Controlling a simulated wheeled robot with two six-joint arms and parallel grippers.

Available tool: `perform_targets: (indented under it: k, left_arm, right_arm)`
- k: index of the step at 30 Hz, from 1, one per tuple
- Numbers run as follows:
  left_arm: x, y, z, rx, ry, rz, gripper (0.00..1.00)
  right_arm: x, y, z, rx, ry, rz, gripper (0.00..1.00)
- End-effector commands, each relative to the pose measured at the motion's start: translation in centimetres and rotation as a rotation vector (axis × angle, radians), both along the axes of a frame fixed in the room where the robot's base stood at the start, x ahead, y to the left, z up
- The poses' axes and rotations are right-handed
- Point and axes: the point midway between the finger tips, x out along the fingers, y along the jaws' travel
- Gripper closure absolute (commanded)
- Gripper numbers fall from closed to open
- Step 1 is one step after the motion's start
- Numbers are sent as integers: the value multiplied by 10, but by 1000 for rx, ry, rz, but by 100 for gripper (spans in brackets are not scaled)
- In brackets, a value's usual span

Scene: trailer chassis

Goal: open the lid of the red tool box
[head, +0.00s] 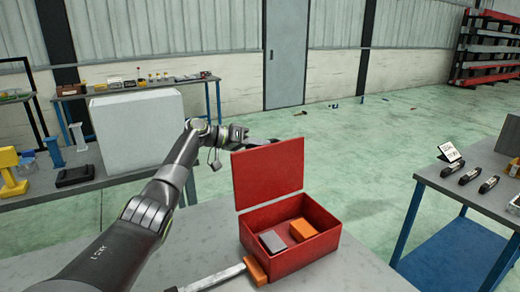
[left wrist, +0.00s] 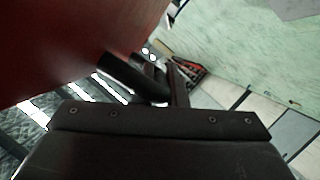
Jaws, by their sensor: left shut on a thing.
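The red tool box (head: 292,256) stands on the grey table in the head view. Its lid (head: 268,175) is raised, standing roughly upright and leaning slightly back. Inside the box lie a grey block (head: 272,241) and an orange block (head: 303,229). My left gripper (head: 262,144) is at the lid's top edge, partly hidden behind it, and is shut on the lid. In the left wrist view the lid (left wrist: 60,40) fills the upper left as a red surface against the dark fingers (left wrist: 145,78). My right gripper is not in view.
A tool with an orange handle (head: 255,270) lies against the box's front left. A large pale block (head: 138,128) stands on the left bench. A blue-legged table (head: 480,200) with several dark items is at the right. Open green floor lies behind the box.

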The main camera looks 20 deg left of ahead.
Motion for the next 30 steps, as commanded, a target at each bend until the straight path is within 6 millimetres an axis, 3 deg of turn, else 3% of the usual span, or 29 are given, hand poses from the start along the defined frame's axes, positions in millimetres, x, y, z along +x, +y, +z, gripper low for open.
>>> perform_targets:
  k: [18, 19, 23, 30]
  left_arm:
    - [0, 2, -7, 6, 5, -1, 100]
    - [0, 2, -7, 5, 6, -1, 85]
    - [0, 2, -7, 4, 5, -1, 68]
    - [1, 2, -5, 4, 2, -1, 66]
  right_arm:
    - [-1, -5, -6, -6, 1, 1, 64]
    - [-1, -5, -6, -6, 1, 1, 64]
    - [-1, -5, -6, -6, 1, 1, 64]
    - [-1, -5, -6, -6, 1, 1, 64]
